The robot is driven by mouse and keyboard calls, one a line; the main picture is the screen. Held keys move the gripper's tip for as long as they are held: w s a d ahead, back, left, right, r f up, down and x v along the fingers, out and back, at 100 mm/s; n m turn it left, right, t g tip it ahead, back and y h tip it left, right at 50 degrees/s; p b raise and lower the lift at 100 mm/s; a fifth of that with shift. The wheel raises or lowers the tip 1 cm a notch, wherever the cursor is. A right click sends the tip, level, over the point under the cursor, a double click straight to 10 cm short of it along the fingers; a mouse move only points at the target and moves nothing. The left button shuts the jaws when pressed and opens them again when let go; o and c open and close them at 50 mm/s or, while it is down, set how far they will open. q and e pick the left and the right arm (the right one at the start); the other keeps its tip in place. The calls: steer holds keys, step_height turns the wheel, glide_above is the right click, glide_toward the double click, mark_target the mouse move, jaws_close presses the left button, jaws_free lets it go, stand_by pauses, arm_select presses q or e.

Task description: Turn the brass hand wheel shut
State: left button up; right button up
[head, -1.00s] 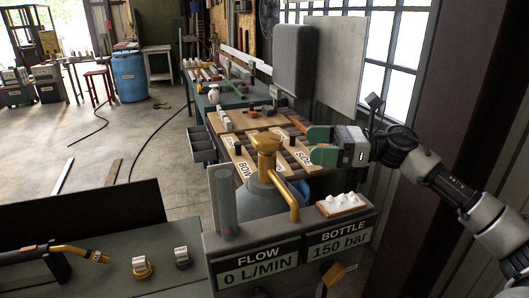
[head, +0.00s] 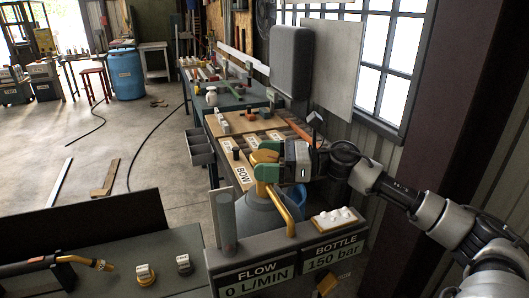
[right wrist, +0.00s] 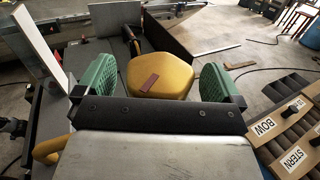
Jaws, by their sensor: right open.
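The brass hand wheel (head: 263,157) sits on top of the grey bottle (head: 262,212), above a bent brass pipe (head: 289,213). In the right wrist view, the wheel (right wrist: 160,80) is a rounded, many-sided yellow knob with a brown-red mark on its face. My right gripper (head: 268,160) is open at the wheel, its green fingers on two sides of it. In the right wrist view, the wheel lies between the fingertips (right wrist: 157,83), with a visible gap on each side. My left gripper is out of view.
A panel (head: 283,283) reading FLOW 0 L/MIN and BOTTLE 150 bar stands in front, with a clear tube (head: 223,222) at its left. A tray (head: 333,219) with white knobs is at right. Boards labelled BOW and STERN (right wrist: 303,152) lie behind.

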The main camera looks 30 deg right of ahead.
steer(key=shift+w+a, duration=0.15)
steer(key=shift+a, duration=0.05)
steer(key=c, duration=0.9)
